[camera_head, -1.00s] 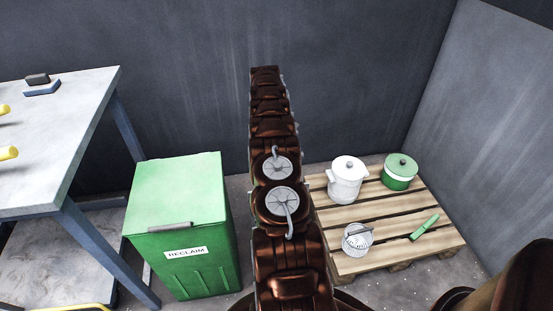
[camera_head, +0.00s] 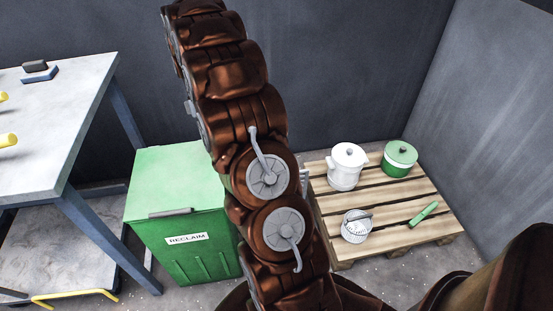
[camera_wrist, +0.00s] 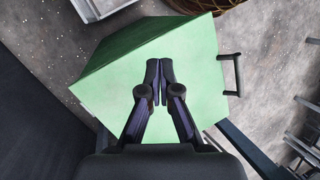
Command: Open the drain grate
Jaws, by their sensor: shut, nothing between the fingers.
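I see no drain grate in either view. In the wrist view my gripper (camera_wrist: 160,72) is shut and empty, its two fingers together in front of the pale green lid of a bin (camera_wrist: 196,58). The gap between fingertips and lid is hard to judge. The head view shows the same green bin (camera_head: 175,180), its lid closed, with a grey handle at the front edge and a RECLAIM label. My brown arm crosses the middle of the head view and hides the bin's right side. My gripper does not show there.
A grey table (camera_head: 50,130) with blue legs stands at the left. A wooden pallet (camera_head: 395,232) at the right holds a white lidded pot (camera_head: 347,168), a green lidded pot (camera_head: 399,158), a white basket (camera_head: 356,228) and a green tool (camera_head: 423,214). Dark walls close the back.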

